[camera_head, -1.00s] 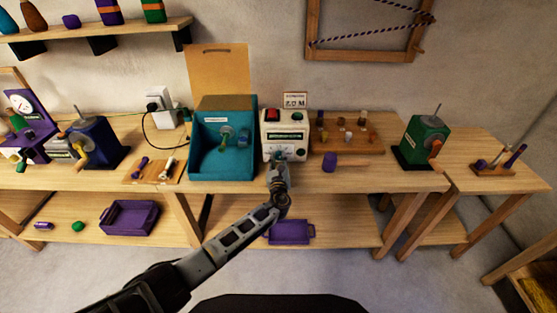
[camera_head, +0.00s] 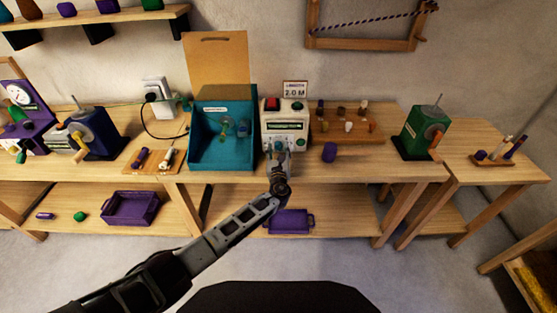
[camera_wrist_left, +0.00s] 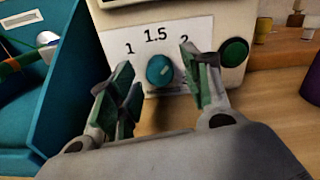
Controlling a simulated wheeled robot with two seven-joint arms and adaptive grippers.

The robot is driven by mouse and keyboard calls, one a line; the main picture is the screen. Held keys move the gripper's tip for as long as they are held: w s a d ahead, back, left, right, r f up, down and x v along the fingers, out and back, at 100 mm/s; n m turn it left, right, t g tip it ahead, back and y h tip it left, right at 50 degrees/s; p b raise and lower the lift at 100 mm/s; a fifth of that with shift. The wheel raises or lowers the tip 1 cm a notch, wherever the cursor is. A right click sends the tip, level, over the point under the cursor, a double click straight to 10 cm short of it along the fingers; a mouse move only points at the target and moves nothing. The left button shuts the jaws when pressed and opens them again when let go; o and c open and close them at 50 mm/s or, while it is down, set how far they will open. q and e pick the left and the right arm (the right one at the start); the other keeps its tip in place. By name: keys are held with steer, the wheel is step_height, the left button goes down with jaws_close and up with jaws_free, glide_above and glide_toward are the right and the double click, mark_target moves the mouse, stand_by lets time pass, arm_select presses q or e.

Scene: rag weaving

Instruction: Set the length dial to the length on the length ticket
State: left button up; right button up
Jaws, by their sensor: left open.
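The length ticket (camera_head: 295,89) stands on top of the cream machine box (camera_head: 285,127) and reads 2.0 M. The length dial is a round teal knob (camera_wrist_left: 160,70) on a white scale plate (camera_wrist_left: 150,42) marked 1, 1.5 and 2. A pale mark on the knob points up and right, toward the 2 side; the exact setting is hard to tell. My left gripper (camera_wrist_left: 160,74) is open, its green-padded fingers on either side of the dial with gaps showing. In the head view my left gripper (camera_head: 277,146) covers the dial. My right gripper is out of view.
A teal bin (camera_head: 221,155) stands close on the left of the box. A wooden peg rack (camera_head: 365,135) and a purple cylinder (camera_head: 329,152) are to its right. The bench front there is clear.

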arm_select(q)
steer(key=s, duration=1.2)
stand_by(0.5)
